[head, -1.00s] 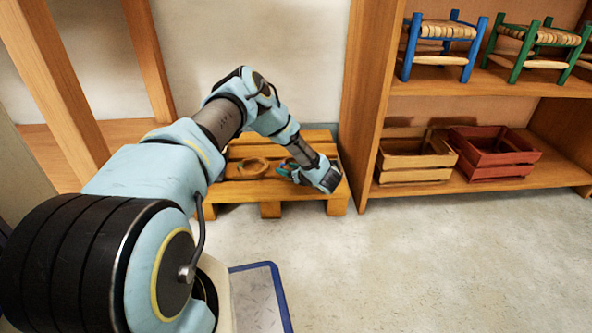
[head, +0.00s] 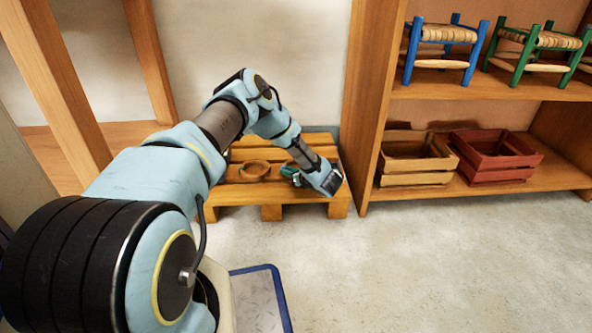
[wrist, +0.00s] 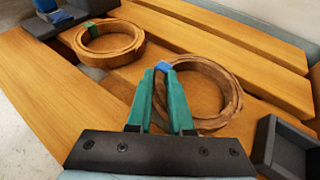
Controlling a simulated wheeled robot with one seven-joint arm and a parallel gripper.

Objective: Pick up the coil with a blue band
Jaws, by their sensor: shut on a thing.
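The coil with a blue band (wrist: 232,92) is a round brown ring on the wooden pallet in the wrist view. Its blue band (wrist: 163,67) is at the tips of my gripper's green fingers (wrist: 160,76). My gripper is shut on the coil's wall there. I cannot tell whether the coil is clear of the slats. In the head view my gripper (head: 288,173) is low over the pallet's right side, and the held coil is mostly hidden behind it.
A similar coil with a green band (wrist: 94,30) lies at upper left on the pallet (head: 232,197). Dark blocky shapes show at the wrist view's edges. A shelf unit (head: 363,110) with a tan crate (head: 410,178), a red crate (head: 495,172) and stools stands right.

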